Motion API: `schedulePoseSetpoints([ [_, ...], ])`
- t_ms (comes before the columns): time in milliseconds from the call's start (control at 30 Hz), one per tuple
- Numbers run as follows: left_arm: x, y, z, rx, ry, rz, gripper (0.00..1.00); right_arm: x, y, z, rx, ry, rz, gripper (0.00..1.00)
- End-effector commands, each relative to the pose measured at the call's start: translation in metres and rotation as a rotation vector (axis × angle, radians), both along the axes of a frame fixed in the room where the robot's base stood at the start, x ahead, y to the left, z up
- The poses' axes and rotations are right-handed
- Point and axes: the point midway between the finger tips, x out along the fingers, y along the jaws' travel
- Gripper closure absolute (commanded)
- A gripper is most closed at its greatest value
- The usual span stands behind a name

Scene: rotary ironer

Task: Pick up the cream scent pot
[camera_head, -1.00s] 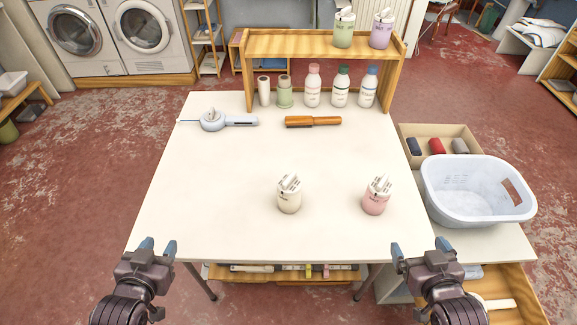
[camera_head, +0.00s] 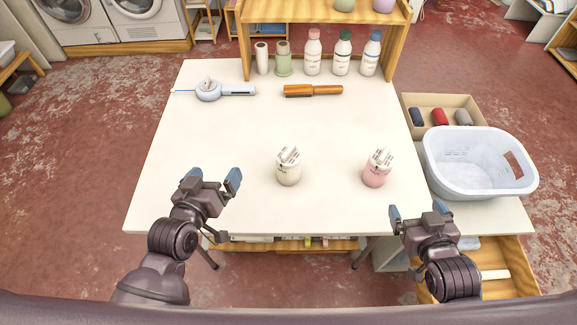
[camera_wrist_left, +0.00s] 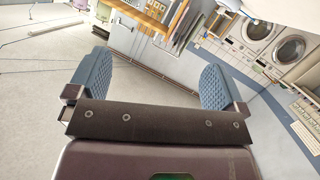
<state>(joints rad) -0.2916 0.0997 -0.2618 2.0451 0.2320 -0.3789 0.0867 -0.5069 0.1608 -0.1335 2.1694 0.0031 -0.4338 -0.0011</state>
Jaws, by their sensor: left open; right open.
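The cream scent pot (camera_head: 288,168) stands upright on the white table (camera_head: 220,140), near the middle of its front half, with pale sticks or a clip on top. A similar pink pot (camera_head: 377,168) stands to its right. My left gripper (camera_head: 213,178) is open and empty over the table's front left part, to the left of the cream pot and apart from it. In the left wrist view its blue fingers (camera_wrist_left: 150,90) are spread with nothing between them. My right gripper (camera_head: 418,210) is open and empty at the table's front right edge, below the pink pot.
A wooden shelf (camera_head: 325,10) stands at the back with several bottles (camera_head: 313,55) below it. A white basket (camera_head: 478,165) and a box (camera_head: 440,103) are at the right. The table between is clear.

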Motion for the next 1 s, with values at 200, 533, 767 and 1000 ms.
schedulePoseSetpoints([
  [200, 0.02, -0.068, 0.003, -0.555, 0.096, -0.047, 0.02, 0.0, 0.0, 0.0, 0.0, 0.0, 0.0, 0.07],
  [533, 0.029, -0.127, 0.0, -1.359, 0.365, -0.015, 0.02, 0.0, 0.0, 0.0, 0.0, 0.0, 0.0, 0.07],
  [767, 0.029, -0.143, -0.013, -1.855, 0.572, 0.082, 0.02, 0.0, 0.0, 0.0, 0.0, 0.0, 0.0, 0.07],
  [1000, 0.029, -0.142, -0.03, -2.325, 0.746, 0.224, 0.02, 0.0, 0.0, 0.0, 0.0, 0.0, 0.0, 0.07],
])
